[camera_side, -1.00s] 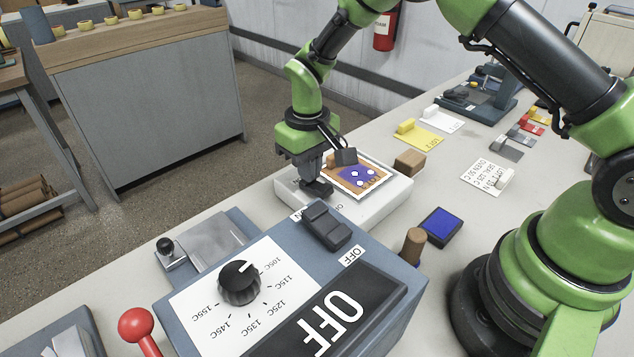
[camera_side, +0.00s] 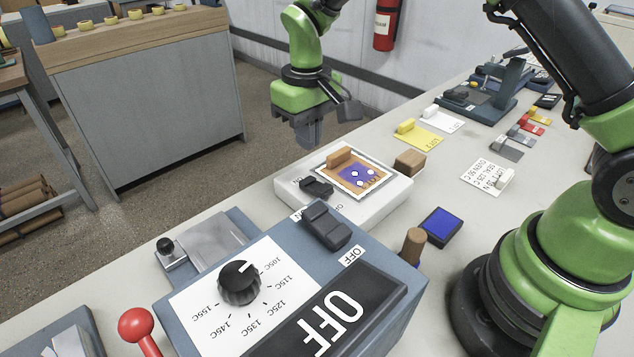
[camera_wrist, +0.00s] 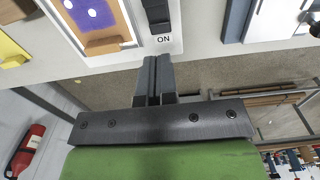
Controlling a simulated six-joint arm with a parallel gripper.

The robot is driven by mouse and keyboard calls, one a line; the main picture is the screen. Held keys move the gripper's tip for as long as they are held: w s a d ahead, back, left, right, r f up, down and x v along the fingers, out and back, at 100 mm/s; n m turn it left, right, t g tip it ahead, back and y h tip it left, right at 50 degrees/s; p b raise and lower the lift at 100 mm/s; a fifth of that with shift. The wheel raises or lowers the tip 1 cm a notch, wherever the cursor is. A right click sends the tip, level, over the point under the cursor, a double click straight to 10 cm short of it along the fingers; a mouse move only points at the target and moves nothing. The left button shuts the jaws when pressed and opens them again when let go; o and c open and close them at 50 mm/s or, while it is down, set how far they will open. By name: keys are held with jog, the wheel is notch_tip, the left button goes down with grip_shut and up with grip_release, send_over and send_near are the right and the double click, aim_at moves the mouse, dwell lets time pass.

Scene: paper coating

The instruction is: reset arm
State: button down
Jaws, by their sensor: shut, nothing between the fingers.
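My gripper (camera_side: 309,138) is shut and empty. It hangs in the air above and behind the white device (camera_side: 375,210), clear of it. In the wrist view the closed fingers (camera_wrist: 154,62) point toward the ON label beside a dark rocker switch (camera_wrist: 157,14). That switch also shows on the white device in the side view (camera_side: 316,187). A sheet with an orange and purple pattern (camera_side: 357,176) lies on the white device, with a small wooden block (camera_side: 339,158) at its edge.
A blue-grey machine (camera_side: 300,270) with a temperature dial (camera_side: 239,283) and an OFF display fills the front. A blue ink pad (camera_side: 440,227), a wooden block (camera_side: 409,163), a yellow card (camera_side: 425,136) and a white card (camera_side: 482,178) lie on the table. A wooden-topped cabinet (camera_side: 150,110) stands behind.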

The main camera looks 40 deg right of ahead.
jog(key=shift+r, duration=0.1)
jog(key=s+d+r+m+t+y, duration=0.25)
jog(key=s+r+t, duration=0.25)
jog(key=s+r, duration=1.05)
jog(key=s+r+m+t, duration=0.1)
jog(key=s+t, duration=0.1)
jog(key=s, duration=0.5)
jog(key=shift+r, duration=0.4)
